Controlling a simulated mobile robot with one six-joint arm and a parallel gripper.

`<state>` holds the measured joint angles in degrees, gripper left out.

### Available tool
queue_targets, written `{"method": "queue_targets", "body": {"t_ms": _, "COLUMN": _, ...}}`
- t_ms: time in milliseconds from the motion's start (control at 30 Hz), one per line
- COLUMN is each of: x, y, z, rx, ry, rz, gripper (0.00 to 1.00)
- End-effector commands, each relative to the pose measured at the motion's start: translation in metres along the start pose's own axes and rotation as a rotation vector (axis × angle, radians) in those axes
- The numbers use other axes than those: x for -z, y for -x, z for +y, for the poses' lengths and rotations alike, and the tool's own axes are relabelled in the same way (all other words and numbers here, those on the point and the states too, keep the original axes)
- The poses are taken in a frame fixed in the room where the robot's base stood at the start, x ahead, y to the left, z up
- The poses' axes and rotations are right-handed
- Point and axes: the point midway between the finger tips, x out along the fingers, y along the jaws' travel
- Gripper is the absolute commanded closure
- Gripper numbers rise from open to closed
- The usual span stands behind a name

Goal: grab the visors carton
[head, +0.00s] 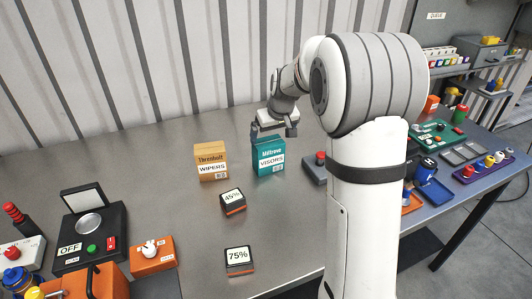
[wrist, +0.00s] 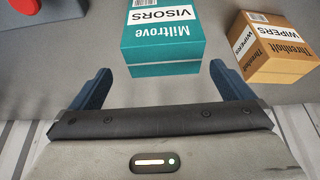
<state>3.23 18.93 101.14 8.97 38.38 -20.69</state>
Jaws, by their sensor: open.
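The visors carton (head: 268,157) is a teal box marked "Miltrove VISORS" with a white label. It stands on the grey metal table, right of the wipers carton. My gripper (head: 273,131) is open and empty, just above and behind the visors carton in the head view. In the wrist view my gripper (wrist: 160,84) shows its two blue fingers spread wide, with the carton's near edge close to the fingertips. Contact cannot be told.
The orange wipers carton (head: 211,163) stands close left of the visors carton. A grey box with a red button (head: 318,163) is to its right. Blocks marked 45% (head: 232,201) and 75% (head: 238,260) lie nearer. A corrugated wall (head: 120,70) rises behind the table.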

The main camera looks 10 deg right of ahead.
Motion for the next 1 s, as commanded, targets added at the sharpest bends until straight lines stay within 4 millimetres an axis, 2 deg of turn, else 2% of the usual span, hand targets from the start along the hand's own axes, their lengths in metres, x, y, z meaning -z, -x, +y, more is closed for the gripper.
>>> {"method": "queue_targets", "body": {"t_ms": 500, "x": 0.000, "y": -0.065, "z": -0.006, "rx": 0.001, "ry": -0.001, "rz": -0.003, "gripper": 0.00}}
{"method": "queue_targets", "body": {"t_ms": 800, "x": 0.000, "y": -0.070, "z": -0.006, "rx": 0.000, "ry": 0.001, "rz": -0.001, "gripper": 0.01}}
{"method": "queue_targets", "body": {"t_ms": 1000, "x": 0.000, "y": -0.070, "z": -0.006, "rx": 0.000, "ry": 0.001, "rz": -0.001, "gripper": 0.17}}
